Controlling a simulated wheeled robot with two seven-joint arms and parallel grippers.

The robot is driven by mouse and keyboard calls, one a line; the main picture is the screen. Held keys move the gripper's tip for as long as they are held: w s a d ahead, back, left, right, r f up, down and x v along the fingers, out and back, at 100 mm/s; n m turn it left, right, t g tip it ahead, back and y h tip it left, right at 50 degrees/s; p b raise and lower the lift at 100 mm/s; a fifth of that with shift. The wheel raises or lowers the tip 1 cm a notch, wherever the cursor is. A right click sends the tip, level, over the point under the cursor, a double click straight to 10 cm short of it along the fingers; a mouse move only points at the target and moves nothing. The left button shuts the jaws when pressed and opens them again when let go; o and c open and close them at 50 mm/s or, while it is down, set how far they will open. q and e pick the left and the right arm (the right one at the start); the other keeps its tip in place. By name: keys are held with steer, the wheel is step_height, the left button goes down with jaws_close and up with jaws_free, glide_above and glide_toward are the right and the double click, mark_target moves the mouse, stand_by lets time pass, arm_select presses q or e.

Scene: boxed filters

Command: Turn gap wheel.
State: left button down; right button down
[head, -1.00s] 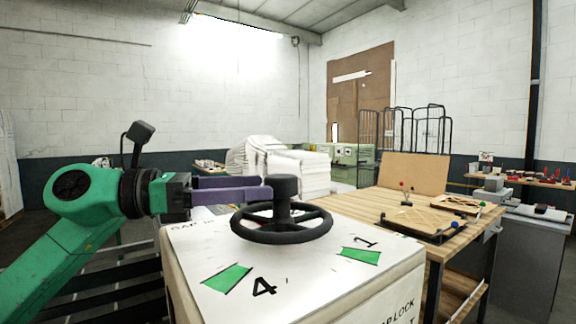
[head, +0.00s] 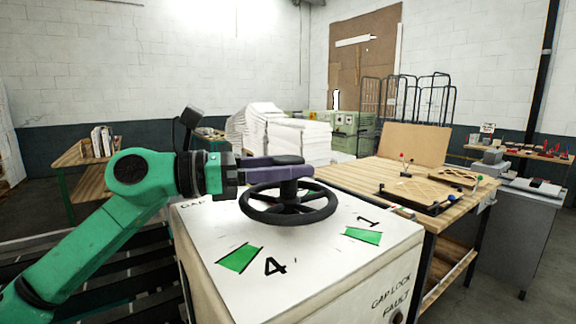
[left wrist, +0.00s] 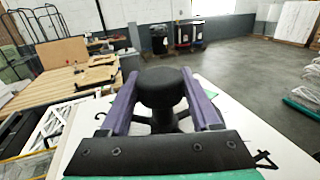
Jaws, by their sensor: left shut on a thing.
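The gap wheel (head: 290,219) is a black handwheel with a thick central knob, lying flat above the white top of a cabinet (head: 325,265). The top bears green arrows and the figures 4 and 1. My left gripper (head: 289,168) comes in level from the left and is shut on the wheel's central knob. The left wrist view shows the knob (left wrist: 160,88) between the two purple fingers (left wrist: 163,100), with the rim mostly hidden below it. My right gripper is in neither view.
A wooden workbench (head: 350,178) with lattice-like boards on it stands just right of the cabinet. White stacks (head: 300,138) and a green machine (head: 345,128) stand behind. A wooden shelf table (head: 75,155) is at far left.

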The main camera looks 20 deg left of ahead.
mark_target(242, 196)
arm_select(q)
steer(key=shift+m+g+h, duration=0.6)
steer(key=shift+m+g, duration=0.2)
steer(key=shift+g, duration=0.3)
steer(key=shift+c, duration=0.6)
jaws_free()
steer(key=shift+s+a+f+b, duration=0.1)
steer(key=shift+a+f+b, duration=0.05)
steer(key=shift+a+b, duration=0.25)
steer(key=b+v, duration=0.1)
steer(key=v, duration=0.1)
steer(key=b+v, duration=0.1)
steer(key=v, duration=0.1)
steer(key=b+v, duration=0.1)
steer(key=v, duration=0.1)
steer(key=shift+a+f, duration=0.15)
steer(key=shift+f, duration=0.1)
steer(key=b+v, duration=0.1)
steer(key=v, duration=0.2)
steer(key=b+v, duration=0.1)
steer(key=v, duration=0.2)
steer(key=shift+s+a+r, duration=0.2)
steer(key=shift+r, duration=0.05)
steer(key=shift+s+a+r, duration=0.15)
steer(key=shift+s+a, duration=0.05)
steer(key=shift+a, duration=0.15)
